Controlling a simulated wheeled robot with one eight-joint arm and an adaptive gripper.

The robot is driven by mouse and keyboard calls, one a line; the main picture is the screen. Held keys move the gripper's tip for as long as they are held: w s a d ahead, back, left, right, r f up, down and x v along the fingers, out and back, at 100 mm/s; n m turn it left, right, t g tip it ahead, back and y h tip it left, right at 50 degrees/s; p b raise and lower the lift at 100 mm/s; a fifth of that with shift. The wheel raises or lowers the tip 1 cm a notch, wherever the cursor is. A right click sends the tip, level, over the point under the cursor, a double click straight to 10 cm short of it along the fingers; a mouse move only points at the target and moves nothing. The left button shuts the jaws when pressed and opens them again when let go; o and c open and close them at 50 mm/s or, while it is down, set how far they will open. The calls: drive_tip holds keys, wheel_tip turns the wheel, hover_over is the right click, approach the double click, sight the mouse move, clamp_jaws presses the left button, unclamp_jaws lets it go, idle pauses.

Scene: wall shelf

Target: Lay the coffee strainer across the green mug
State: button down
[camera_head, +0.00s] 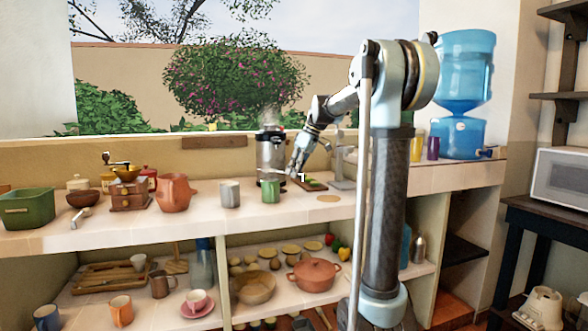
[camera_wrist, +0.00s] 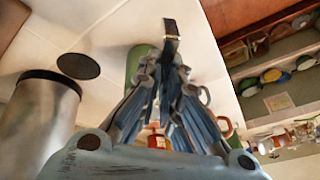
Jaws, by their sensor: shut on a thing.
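The green mug (camera_head: 271,190) stands upright on the counter, near its front edge, just below and left of my gripper (camera_head: 296,174). In the wrist view a green patch, which looks like the mug (camera_wrist: 137,60), shows partly hidden behind the fingers. My gripper, also in the wrist view (camera_wrist: 170,68), is shut on the coffee strainer. The strainer's dark handle end (camera_wrist: 171,28) with a brass ring sticks out past the fingertips. The strainer's bowl is hidden by the fingers in the wrist view and is too small to make out clearly in the head view.
A steel urn (camera_head: 270,155) stands behind the mug. A grey mug (camera_head: 229,194) is left of it, then a terracotta pitcher (camera_head: 174,194). A board with green pieces (camera_head: 312,185) lies to the right, with a round mat (camera_head: 328,198) in front.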

drive_tip(key=shift+f, duration=1.65)
drive_tip(key=shift+s, duration=0.15)
drive_tip(key=c, duration=1.7)
unclamp_jaws()
drive_tip(key=shift+d, duration=0.1)
drive_tip(key=v, duration=1.1)
drive_tip(key=shift+r, duration=0.35)
drive_tip(key=shift+d, duration=0.15)
